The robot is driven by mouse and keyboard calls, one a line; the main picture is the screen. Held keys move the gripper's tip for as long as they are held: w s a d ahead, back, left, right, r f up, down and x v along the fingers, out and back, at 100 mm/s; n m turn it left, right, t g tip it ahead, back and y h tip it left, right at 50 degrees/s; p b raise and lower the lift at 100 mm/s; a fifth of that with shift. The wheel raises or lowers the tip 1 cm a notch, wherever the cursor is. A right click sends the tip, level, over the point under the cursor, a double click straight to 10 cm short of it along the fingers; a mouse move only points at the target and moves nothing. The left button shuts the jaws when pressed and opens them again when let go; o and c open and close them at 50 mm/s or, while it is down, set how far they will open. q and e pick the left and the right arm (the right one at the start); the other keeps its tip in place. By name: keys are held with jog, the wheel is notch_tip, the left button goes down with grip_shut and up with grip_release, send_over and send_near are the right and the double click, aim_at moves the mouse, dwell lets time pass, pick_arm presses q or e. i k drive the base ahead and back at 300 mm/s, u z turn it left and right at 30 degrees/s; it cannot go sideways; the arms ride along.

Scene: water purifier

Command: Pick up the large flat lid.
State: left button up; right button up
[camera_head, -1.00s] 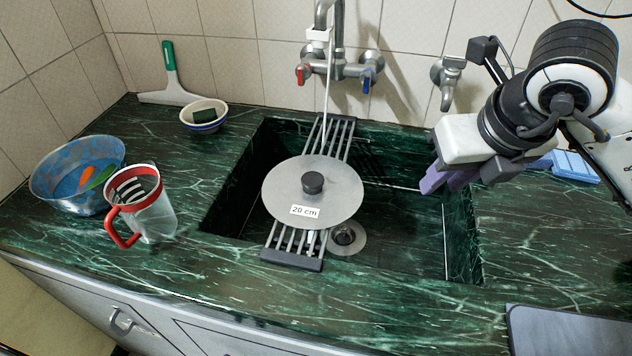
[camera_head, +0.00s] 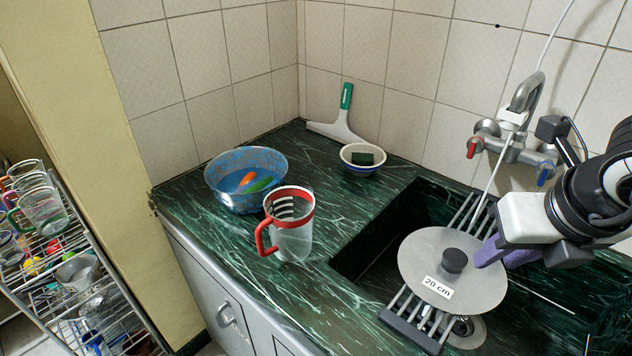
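The large flat lid (camera_head: 424,258) is a round grey disc with a black knob (camera_head: 454,261) and a white "20 cm" label. It lies on the metal rack (camera_head: 412,311) across the sink. My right gripper (camera_head: 492,256) comes in from the right with its purple fingers just right of the knob, over the lid's right side. The fingers look apart with nothing between them. I cannot tell whether they touch the lid. My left gripper is not in view.
A clear jug with a red rim (camera_head: 291,238), a blue bowl (camera_head: 228,198) and a small bowl with a sponge (camera_head: 350,164) stand on the green counter left of the sink. The faucet (camera_head: 520,105) rises behind the rack. A dish rack (camera_head: 75,290) stands far left.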

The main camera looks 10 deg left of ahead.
aim_at(453, 262)
jog(key=z, duration=0.6)
